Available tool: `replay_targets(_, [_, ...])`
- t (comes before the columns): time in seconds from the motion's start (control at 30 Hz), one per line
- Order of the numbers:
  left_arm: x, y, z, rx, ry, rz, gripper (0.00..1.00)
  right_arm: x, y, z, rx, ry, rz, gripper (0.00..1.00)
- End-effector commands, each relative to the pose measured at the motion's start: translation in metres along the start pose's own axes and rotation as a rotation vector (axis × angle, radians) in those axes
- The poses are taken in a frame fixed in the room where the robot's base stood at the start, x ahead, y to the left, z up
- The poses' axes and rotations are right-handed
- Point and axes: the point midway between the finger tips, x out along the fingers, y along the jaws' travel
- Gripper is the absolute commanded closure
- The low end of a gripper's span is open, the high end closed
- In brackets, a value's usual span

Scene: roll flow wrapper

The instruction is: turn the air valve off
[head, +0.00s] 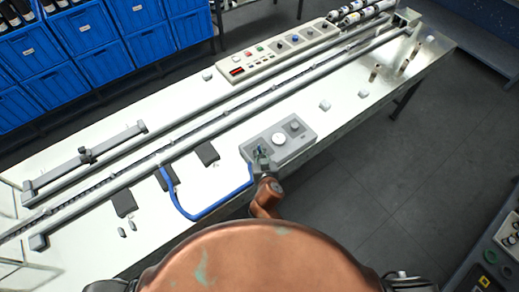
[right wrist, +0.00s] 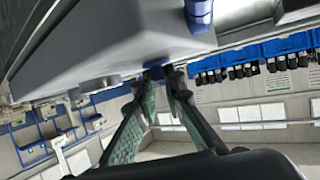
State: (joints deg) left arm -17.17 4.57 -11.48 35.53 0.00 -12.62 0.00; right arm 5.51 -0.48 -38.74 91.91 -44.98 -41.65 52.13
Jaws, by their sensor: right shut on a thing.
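The air unit (head: 283,141), a light grey box with a round gauge, sits at the table's near edge in the head view, with a blue hose leading off to its left. My right gripper (head: 262,153) is at the box's left front end. In the right wrist view, its green-patterned fingers (right wrist: 164,76) close in at the underside of the grey box (right wrist: 105,40), on a small dark blue part that I take to be the air valve (right wrist: 157,71). The fingers hide most of it, so its handle angle cannot be told. My left gripper is out of view.
The blue hose (head: 207,211) loops over the table's front edge beside my right gripper. Long rails (head: 150,160) run along the white table (head: 330,130), with a control panel (head: 278,53) behind. Blue bins (head: 95,30) stand at the back left.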

Motion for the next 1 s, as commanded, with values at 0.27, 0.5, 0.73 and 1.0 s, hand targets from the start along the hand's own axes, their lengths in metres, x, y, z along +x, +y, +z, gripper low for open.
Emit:
replay_targets(0.27, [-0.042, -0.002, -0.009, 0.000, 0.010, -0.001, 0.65, -0.003, 0.005, -0.007, -0.073, 0.001, -0.164, 1.00])
replay_targets(0.5, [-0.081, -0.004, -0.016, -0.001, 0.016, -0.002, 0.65, -0.001, 0.011, -0.009, -0.165, 0.002, -0.370, 1.00])
replay_targets(0.73, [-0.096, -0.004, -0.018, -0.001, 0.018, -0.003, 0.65, 0.004, 0.015, -0.007, -0.251, 0.003, -0.569, 1.00])
replay_targets(1.0, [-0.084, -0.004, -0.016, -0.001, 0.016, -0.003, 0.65, 0.008, 0.016, -0.004, -0.326, 0.004, -0.759, 1.00])
